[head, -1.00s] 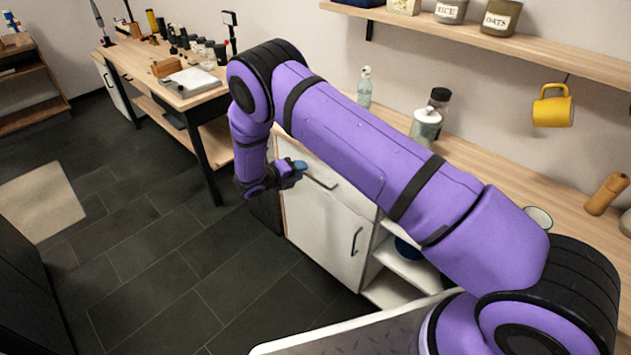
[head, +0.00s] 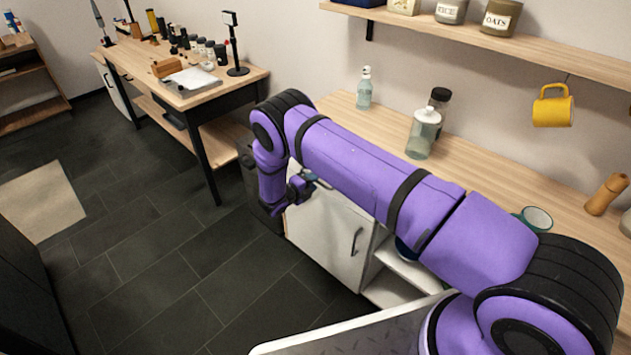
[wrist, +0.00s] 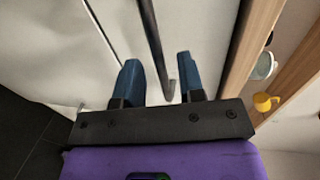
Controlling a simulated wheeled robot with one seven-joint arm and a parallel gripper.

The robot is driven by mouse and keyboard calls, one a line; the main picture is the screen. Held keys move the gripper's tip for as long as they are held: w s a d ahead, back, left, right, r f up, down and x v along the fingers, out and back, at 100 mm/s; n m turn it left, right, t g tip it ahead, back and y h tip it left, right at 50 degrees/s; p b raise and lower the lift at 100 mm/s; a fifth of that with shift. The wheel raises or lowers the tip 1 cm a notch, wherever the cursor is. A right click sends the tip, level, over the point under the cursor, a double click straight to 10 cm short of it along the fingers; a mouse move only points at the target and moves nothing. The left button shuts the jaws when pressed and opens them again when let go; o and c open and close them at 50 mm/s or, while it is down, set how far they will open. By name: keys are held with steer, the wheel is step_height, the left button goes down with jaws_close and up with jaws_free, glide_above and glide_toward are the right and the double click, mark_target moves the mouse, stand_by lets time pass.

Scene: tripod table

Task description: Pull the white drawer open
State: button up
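The white drawer (wrist: 198,28) fills much of the wrist view, with the wooden counter edge beside it. Its dark bar handle (wrist: 151,38) runs down the wrist view into the space between my blue fingers. My gripper (wrist: 160,78) is open, with one finger on each side of the handle line; I see a gap on both sides and cannot tell the depth. In the head view my gripper (head: 304,184) is at the cabinet's upper front, and my arm hides most of the drawer. The drawer looks shut.
The white cabinet door (head: 325,238) with its own dark handle (head: 356,241) is below. The wooden counter (head: 470,165) holds bottles and a jar. Dark tiled floor (head: 170,270) is clear in front of the cabinet.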

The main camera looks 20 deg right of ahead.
steer(key=shift+x, duration=1.15)
jaws_close()
steer(key=shift+a, duration=0.1)
steer(key=f+v, duration=0.2)
steer(key=v, duration=1.1)
steer(key=a+f+v, duration=0.1)
steer(key=f+v, duration=0.2)
steer(key=v, duration=0.9)
steer(key=shift+s+a+f, duration=0.15)
steer(key=shift+s+a, duration=0.15)
steer(key=shift+s, duration=0.25)
jaws_free()
